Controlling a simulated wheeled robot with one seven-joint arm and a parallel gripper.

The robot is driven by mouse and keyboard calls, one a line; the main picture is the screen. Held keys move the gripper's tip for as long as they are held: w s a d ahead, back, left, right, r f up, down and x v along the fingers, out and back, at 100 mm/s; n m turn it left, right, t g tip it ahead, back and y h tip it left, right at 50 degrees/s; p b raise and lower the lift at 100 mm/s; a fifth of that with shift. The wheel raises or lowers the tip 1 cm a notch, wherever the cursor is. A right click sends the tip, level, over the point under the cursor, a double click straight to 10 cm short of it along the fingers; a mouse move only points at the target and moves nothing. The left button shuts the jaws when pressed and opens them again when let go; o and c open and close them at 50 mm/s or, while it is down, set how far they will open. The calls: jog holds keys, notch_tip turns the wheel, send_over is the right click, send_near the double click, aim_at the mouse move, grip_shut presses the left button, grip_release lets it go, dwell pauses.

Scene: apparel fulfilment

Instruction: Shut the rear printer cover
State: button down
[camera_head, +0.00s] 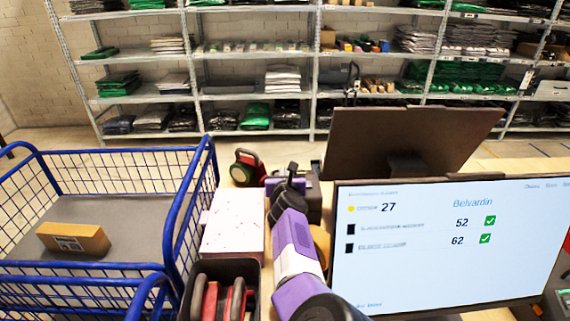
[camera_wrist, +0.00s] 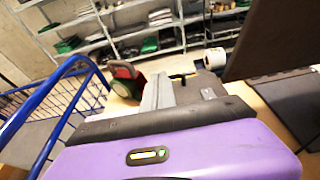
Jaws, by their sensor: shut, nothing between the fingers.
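A dark printer-like unit (camera_head: 313,203) with a purple part stands on the table, mostly hidden behind my arm in the head view. A dark grey block beside my fingers in the wrist view (camera_wrist: 203,86) seems to be the same unit. I cannot clearly make out its cover or whether it is raised. My gripper (camera_head: 291,168) reaches forward over this unit, and its fingers are shut and empty. In the wrist view the grey fingers (camera_wrist: 157,80) stand beyond the purple hand, close to the dark block. I cannot tell whether they touch it.
A blue wire cart (camera_head: 190,200) with a brown box (camera_head: 74,239) stands left. A pale box (camera_head: 233,222), a dark bin (camera_head: 250,268) and a red-green tape dispenser (camera_head: 246,168) are left of my arm. Monitors (camera_head: 450,280) (camera_head: 400,145) block the right. Shelving (camera_head: 316,75) stands behind.

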jog(key=s+r+p, duration=0.3)
jog(key=s+p, duration=0.2)
jog(key=p, duration=0.4)
jog(key=shift+s+r, duration=0.3)
jog(key=shift+r, duration=0.1)
